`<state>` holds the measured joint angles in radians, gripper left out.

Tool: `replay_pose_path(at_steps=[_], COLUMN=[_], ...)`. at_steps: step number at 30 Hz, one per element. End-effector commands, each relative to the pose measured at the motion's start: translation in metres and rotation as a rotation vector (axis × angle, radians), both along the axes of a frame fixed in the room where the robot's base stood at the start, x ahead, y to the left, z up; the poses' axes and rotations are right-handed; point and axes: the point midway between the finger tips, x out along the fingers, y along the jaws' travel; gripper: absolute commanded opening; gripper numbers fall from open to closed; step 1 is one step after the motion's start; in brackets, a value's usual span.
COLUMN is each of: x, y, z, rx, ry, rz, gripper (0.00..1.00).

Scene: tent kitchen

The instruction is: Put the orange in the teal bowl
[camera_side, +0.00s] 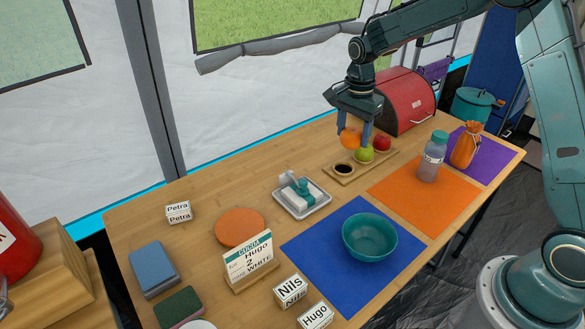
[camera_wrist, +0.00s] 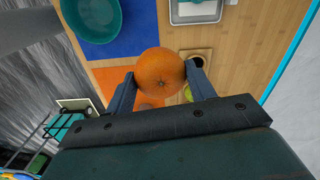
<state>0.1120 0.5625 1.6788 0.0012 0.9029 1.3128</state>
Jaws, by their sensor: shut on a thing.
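The orange (camera_side: 350,138) is held between the two fingers of my gripper (camera_side: 353,134), above the small wooden fruit board (camera_side: 376,164). In the wrist view the orange (camera_wrist: 160,71) sits between the fingertips of my gripper (camera_wrist: 161,78), with both fingers against its sides. The teal bowl (camera_side: 369,238) stands upright on the blue mat (camera_side: 315,259), nearer the side camera than my gripper, and looks empty. It also shows at the upper left of the wrist view (camera_wrist: 92,18).
A green apple (camera_side: 364,154) and a red apple (camera_side: 382,142) sit below and beside my gripper. A red bread box (camera_side: 405,98) stands behind. An orange mat (camera_side: 410,196) holds a bottle (camera_side: 432,158).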

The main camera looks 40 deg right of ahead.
Motion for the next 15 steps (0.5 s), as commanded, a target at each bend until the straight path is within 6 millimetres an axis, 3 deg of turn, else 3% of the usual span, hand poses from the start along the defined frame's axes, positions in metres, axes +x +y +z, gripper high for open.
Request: replay_pose_path(at_steps=[15], x=[-0.102], y=[0.051], z=[-0.004], rx=[0.000], ry=[0.003], rz=[0.174], gripper=[0.30])
